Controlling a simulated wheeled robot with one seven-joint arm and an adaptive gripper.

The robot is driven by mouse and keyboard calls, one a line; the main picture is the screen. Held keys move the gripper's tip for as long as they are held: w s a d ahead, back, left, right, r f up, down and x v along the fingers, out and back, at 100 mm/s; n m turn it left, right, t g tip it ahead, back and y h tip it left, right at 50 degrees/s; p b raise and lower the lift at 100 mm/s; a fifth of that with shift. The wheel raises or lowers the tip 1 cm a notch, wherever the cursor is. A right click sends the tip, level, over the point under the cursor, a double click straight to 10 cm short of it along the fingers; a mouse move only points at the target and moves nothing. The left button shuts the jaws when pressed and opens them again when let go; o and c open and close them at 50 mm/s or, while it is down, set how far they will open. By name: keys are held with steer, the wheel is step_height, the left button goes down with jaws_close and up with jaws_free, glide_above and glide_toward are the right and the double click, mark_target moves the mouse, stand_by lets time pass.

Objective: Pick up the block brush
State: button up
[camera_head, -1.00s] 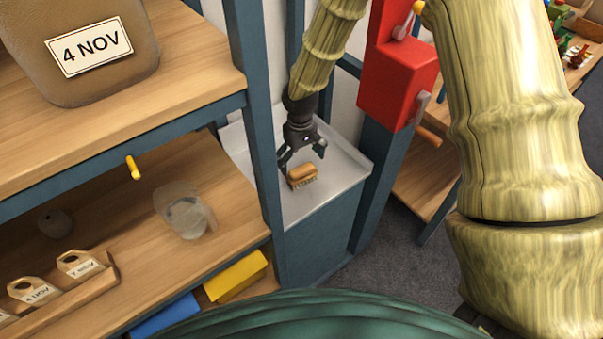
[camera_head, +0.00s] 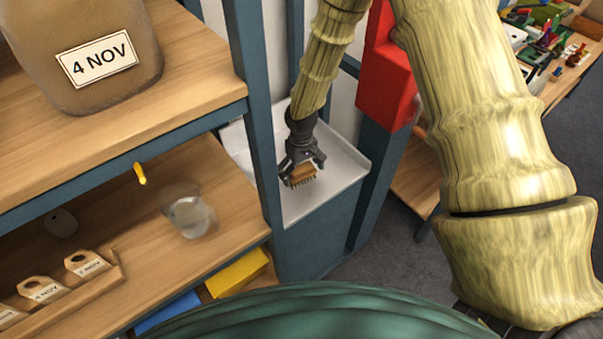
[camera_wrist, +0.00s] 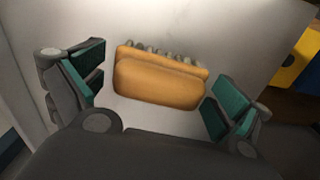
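The block brush (camera_head: 300,175) has an orange-brown wooden body and a row of bristles. It lies in the pale grey tray (camera_head: 340,183) atop a blue-grey stand. In the wrist view the brush (camera_wrist: 160,82) lies between the two teal-padded fingers of my gripper (camera_wrist: 154,92), with a gap on each side. In the head view my gripper (camera_head: 303,168) is directly over the brush and covers part of it. The fingers are open and do not visibly touch the brush.
A blue-grey shelf post (camera_head: 258,110) stands just left of the tray. A red box (camera_head: 388,80) is mounted on a post at right. The tray around the brush is clear.

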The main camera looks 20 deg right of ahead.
mark_target(301, 168)
steer(key=c, duration=0.8)
steer(key=shift+o, duration=0.2)
steer(key=shift+r, duration=0.1)
steer(key=shift+r+b, duration=0.6)
steer(key=shift+r, duration=0.25)
steer(key=shift+s+r+b, duration=0.1)
steer(key=shift+r+b, duration=0.3)
steer(key=shift+r, duration=0.4)
steer(key=s+r+b, duration=0.1)
steer(key=s+b, duration=0.3)
steer(key=s, duration=1.1)
steer(key=shift+s+d+r, duration=0.2)
steer(key=shift+s+r, duration=0.05)
steer(key=shift+s, duration=0.15)
